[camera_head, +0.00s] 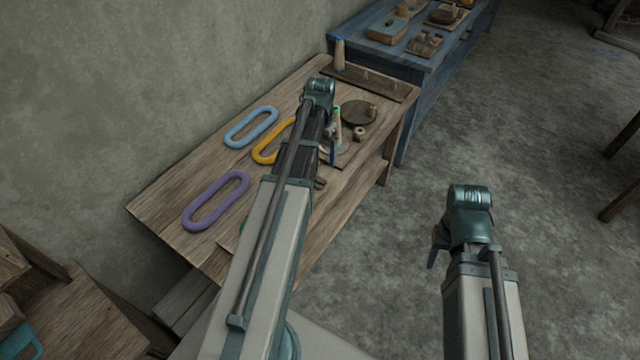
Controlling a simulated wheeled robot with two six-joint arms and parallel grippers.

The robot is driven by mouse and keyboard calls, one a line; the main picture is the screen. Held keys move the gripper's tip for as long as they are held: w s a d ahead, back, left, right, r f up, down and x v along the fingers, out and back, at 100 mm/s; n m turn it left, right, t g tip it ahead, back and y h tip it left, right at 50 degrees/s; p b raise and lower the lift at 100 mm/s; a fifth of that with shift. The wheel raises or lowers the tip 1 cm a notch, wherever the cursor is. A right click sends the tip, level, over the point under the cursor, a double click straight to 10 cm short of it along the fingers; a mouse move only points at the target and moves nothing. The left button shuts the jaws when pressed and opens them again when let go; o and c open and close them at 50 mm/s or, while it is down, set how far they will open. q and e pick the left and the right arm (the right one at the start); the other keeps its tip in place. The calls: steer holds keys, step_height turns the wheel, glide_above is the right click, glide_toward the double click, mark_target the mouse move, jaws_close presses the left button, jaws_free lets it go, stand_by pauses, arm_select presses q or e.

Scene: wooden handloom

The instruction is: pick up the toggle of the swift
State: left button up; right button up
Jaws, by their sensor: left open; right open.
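My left gripper (333,146) is over the right part of the wooden table, its jaws partly hidden by my own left arm. It is open, and a dark finger points down near the tabletop. Just right of it lies a small tan piece with a dark centre (359,132). Behind that is a dark round disc (359,114) with a short peg on it. I cannot tell for sure which of these parts is the swift's toggle. A small green-tipped item (337,113) stands close to the gripper, partly hidden. My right gripper (436,248) is open and empty above the floor, mostly hidden by its wrist.
Blue (251,127), yellow (266,153) and purple (216,201) loops lie left of my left arm on the wooden table (165,200). A dark board with pegs (368,82) lies at its far end. A blue bench (432,60) with wooden blocks stands beyond.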

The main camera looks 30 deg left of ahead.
arm_select(q)
steer(key=b, duration=0.6)
glide_above(320, 179)
steer(key=f, duration=0.7)
steer(key=shift+s+d, duration=0.25)
steer(key=shift+s, duration=0.05)
steer(key=f+b, duration=0.5)
steer(key=shift+w+a+f, duration=0.1)
steer(key=shift+w+a, duration=0.15)
steer(key=shift+w, duration=0.05)
steer(key=c, duration=1.4)
